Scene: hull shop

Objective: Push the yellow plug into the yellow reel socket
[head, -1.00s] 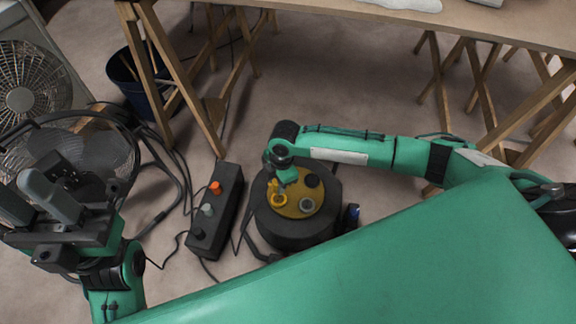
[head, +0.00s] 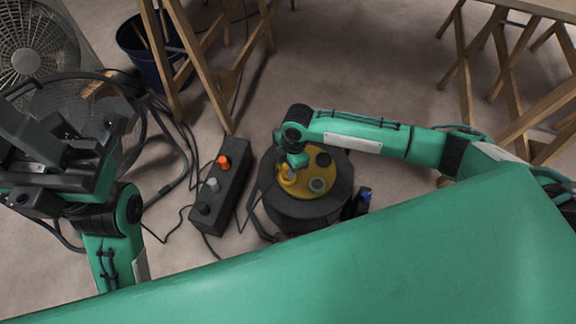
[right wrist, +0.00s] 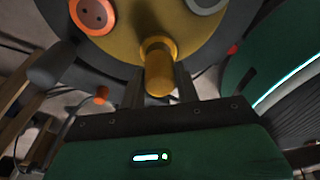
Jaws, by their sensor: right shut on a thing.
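The yellow plug (right wrist: 159,72) is a short cylinder between the fingers of my right gripper (right wrist: 159,92), which is shut on it. In the head view my right gripper (head: 292,166) points down over the left part of the reel's yellow face (head: 326,170). The plug's far end meets a yellow collar on that face, where the yellow socket (right wrist: 157,44) partly shows. How deep the plug sits I cannot tell. My left gripper (head: 62,118) is empty and looks open at the far left.
A black box (head: 232,180) with orange, grey and black plugs stands left of the reel (head: 305,210). Cables run across the floor. A fan (head: 30,50), a blue bucket (head: 150,55) and wooden trestles (head: 190,50) stand behind.

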